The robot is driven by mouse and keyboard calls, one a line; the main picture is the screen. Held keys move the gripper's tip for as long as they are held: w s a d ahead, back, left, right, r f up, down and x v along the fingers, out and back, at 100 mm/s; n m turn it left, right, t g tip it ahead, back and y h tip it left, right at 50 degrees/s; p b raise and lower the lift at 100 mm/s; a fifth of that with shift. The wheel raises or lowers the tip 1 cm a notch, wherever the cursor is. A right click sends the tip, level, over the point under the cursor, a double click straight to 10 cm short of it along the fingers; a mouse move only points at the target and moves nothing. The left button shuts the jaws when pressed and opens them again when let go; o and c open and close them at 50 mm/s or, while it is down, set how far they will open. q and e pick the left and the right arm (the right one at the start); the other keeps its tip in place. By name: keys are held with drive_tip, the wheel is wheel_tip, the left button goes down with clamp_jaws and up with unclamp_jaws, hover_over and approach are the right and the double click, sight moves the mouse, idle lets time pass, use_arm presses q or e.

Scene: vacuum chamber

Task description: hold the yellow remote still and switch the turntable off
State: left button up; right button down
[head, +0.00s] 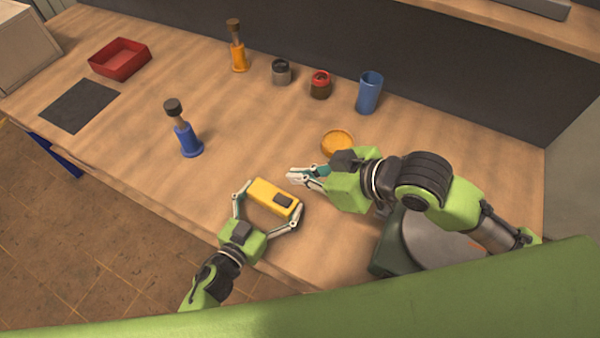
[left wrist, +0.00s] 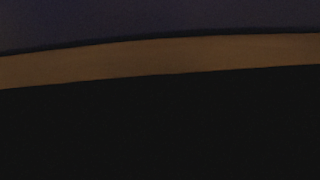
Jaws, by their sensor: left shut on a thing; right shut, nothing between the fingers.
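The yellow remote (head: 262,191) lies at the table's front, a dark square patch on its right part. My left gripper (head: 269,200) is shut on it, one finger at each end. My right gripper (head: 292,177) is shut and empty, just up and right of the remote, apart from it in the picture. The turntable (head: 437,243), a grey disc on a dark green base, stands at the right front, partly hidden by my right arm. I cannot tell whether it is spinning. The left wrist view shows only dark areas and a brown band.
A round orange-yellow dish (head: 338,141) is behind my right gripper. A blue-based bottle-like item (head: 187,140) stands left of the remote. A blue cup (head: 369,92), two small jars, an orange-based item (head: 238,58) and a red tray (head: 120,57) are farther back.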

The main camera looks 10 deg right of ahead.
use_arm(q)
drive_tip(key=o, duration=1)
drive_tip(key=shift+s+a, duration=0.1)
